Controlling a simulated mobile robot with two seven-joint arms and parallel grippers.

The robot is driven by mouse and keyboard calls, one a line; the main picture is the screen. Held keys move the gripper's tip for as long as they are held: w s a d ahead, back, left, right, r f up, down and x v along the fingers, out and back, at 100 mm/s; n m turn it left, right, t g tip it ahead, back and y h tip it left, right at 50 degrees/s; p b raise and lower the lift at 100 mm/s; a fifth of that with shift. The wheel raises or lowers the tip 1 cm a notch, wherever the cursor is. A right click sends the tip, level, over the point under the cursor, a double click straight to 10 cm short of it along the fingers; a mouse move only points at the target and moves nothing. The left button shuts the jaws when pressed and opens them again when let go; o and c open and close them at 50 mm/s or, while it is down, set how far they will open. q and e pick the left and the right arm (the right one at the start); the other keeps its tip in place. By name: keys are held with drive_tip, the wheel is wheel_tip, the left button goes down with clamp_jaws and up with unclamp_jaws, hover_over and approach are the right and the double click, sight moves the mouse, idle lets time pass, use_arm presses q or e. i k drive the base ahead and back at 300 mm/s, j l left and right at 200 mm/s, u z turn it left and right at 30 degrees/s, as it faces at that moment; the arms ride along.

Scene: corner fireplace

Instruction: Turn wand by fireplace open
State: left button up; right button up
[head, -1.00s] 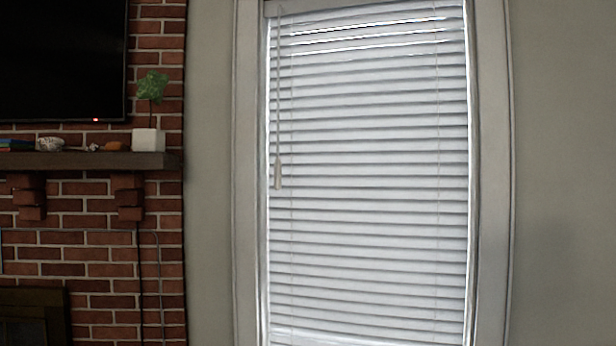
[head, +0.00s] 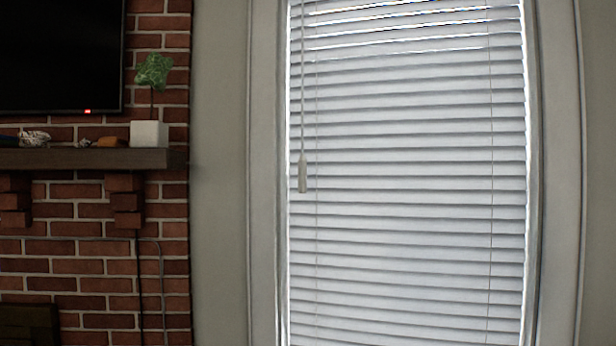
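The wand (head: 302,150) hangs straight down at the left side of the window blind (head: 410,200). It is a thin rod with a thicker grey handle at its lower end. The blind's white slats are mostly closed, with bright gaps between a few slats near the top. Neither of my grippers is in view, and nothing touches the wand.
A brick fireplace wall (head: 80,270) stands at the left with a dark wooden mantel (head: 85,159). On the mantel is a small plant in a white pot (head: 149,134). A black television (head: 60,55) hangs above. Bare wall (head: 220,200) separates the fireplace from the window frame.

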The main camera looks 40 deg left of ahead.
sight(302, 160)
drive_tip(key=i+j, duration=0.1)
drive_tip(key=j, duration=0.35)
drive_tip(key=i+j, duration=0.1)
drive_tip(key=j, duration=0.4)
drive_tip(key=i+j+z, duration=0.1)
drive_tip(key=j, duration=0.35)
